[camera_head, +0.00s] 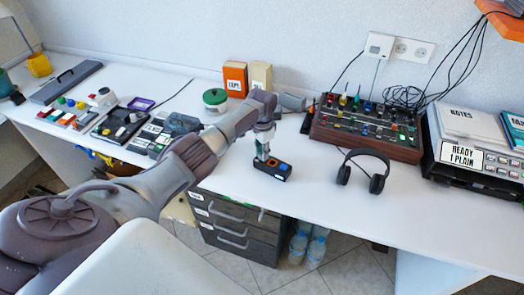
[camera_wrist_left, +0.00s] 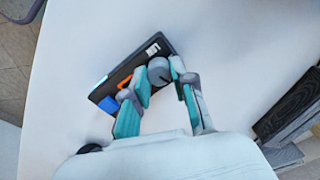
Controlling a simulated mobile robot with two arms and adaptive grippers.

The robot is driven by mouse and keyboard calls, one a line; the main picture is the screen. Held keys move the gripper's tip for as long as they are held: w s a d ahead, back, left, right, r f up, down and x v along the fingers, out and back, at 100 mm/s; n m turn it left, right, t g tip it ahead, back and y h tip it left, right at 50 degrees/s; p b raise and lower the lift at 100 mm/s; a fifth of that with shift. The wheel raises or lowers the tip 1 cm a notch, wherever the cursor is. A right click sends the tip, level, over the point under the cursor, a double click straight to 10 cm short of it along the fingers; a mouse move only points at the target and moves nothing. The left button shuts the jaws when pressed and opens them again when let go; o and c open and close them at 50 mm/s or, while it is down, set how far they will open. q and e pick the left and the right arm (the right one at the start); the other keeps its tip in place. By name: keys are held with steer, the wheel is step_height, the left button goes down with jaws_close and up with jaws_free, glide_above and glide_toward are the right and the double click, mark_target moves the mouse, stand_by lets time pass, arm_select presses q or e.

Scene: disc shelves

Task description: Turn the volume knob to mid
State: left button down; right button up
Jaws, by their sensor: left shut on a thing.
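A small black box (camera_head: 281,174) lies on the white table near its front edge, with an orange and a blue part on top. In the left wrist view the black box (camera_wrist_left: 120,74) shows a blue square, an orange piece, a small white label and a round grey knob (camera_wrist_left: 158,68). My left gripper (camera_head: 262,155) points down onto the box. In the left wrist view my left gripper (camera_wrist_left: 156,84) has its teal and grey fingers on either side of the knob, shut on it. Part of the knob is hidden by the fingers. The knob's setting cannot be read. My right gripper is not in view.
Headphones (camera_head: 362,172) lie right of the box, with a wooden-sided mixer (camera_head: 366,128) behind them. A green-lidded jar (camera_head: 215,99) and an orange box (camera_head: 235,78) stand behind my arm. Several panels lie at left. The table between box and headphones is clear.

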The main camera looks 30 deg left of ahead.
arm_select(q)
steer(key=shift+m, duration=1.3)
steer(key=c, duration=0.9)
jaws_free()
steer(key=shift+c, duration=0.2)
step_height(320, 180, up, 12)
